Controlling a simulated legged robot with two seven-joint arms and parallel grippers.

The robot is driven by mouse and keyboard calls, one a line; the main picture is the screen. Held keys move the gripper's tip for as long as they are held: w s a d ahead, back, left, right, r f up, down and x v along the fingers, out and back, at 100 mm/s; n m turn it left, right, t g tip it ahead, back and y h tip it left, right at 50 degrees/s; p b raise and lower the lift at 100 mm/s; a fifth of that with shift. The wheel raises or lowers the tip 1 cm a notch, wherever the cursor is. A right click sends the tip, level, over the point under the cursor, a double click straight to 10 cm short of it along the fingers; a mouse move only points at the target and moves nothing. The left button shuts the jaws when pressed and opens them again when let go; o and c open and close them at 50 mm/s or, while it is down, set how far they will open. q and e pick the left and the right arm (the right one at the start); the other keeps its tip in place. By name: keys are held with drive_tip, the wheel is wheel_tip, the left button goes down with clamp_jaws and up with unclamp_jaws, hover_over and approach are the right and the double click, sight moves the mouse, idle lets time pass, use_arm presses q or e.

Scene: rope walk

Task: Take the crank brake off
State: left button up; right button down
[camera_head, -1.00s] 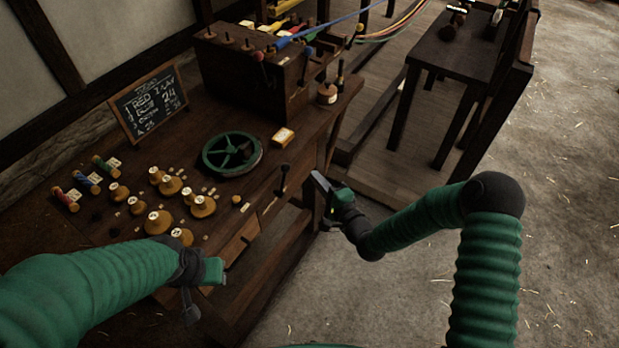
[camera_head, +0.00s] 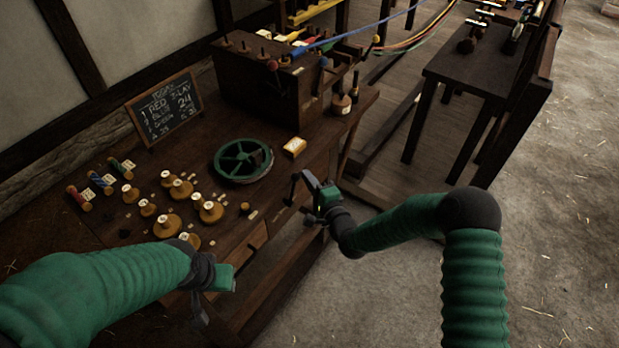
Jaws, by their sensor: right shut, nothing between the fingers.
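A short dark upright lever (camera_head: 292,188) stands at the front edge of the wooden bench; no label shows whether it is the crank brake. My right gripper (camera_head: 306,178) is shut and empty, right beside the lever on its right. I cannot tell whether they touch. A green spoked wheel (camera_head: 243,160) lies on the bench top. A dark wooden box (camera_head: 262,92) behind it carries a red-knobbed lever (camera_head: 272,66) and a yellow-knobbed one (camera_head: 377,39). My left gripper (camera_head: 222,282) hangs low by the bench's front edge; its fingers are not clear.
Wooden spools and weights (camera_head: 168,224) crowd the left of the bench. A chalkboard (camera_head: 163,106) leans at the back. A small yellow-and-white block (camera_head: 295,147) lies right of the wheel. A dark table (camera_head: 478,73) stands at right.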

sight(299, 180)
drive_tip(key=s+a+n+b, duration=0.1)
drive_tip(key=s+a+n+t+b, duration=0.1)
drive_tip(key=n+b, duration=0.1)
drive_tip(key=shift+s+r+t+y, duration=0.25)
drive_tip(key=shift+r+t+y, duration=0.05)
drive_tip(key=shift+r+y, duration=0.1)
drive_tip(key=shift+s+a+r+n+t+y+b, duration=0.1)
drive_tip(key=shift+s+a+n+t+y+b, duration=0.3)
drive_tip(key=shift+s+a+n+b, duration=0.55)
drive_tip(key=shift+s+a+r+n+t+y+b, duration=0.15)
drive_tip(key=shift+s+a+n+y+b, duration=0.4)
drive_tip(key=shift+s+n+b, duration=0.6)
drive_tip(key=shift+w, duration=0.1)
